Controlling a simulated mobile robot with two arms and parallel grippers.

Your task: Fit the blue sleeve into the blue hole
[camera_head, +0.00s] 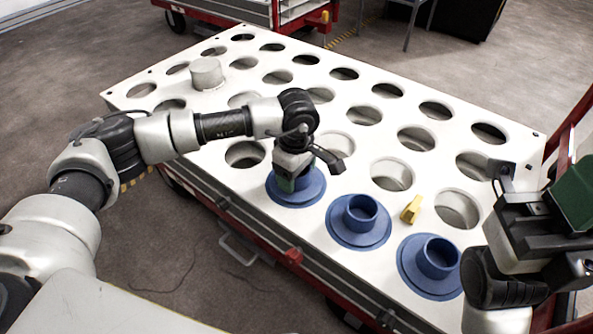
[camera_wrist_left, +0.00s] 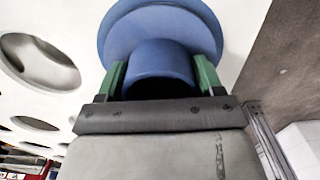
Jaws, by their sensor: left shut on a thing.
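A blue sleeve with a wide round flange (camera_head: 297,198) is at the near edge of the white perforated table, left of two similar blue pieces. My left gripper (camera_head: 296,178) is shut on its collar from above. In the left wrist view the green fingers (camera_wrist_left: 160,80) sit on either side of the blue collar (camera_wrist_left: 160,60), with the flange beyond. Whether the flange lies flat on the table cannot be told. Two more blue flanged sleeves stand upright, one in the middle (camera_head: 344,231) and one at right (camera_head: 413,271). My right gripper (camera_head: 530,200) is at the right edge, partly cut off.
The white table (camera_head: 310,112) has rows of open round holes. A yellow block (camera_head: 411,209) lies near the middle and right blue pieces. A pale cylinder (camera_head: 207,74) stands at the far left. A red cart (camera_head: 290,12) is behind.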

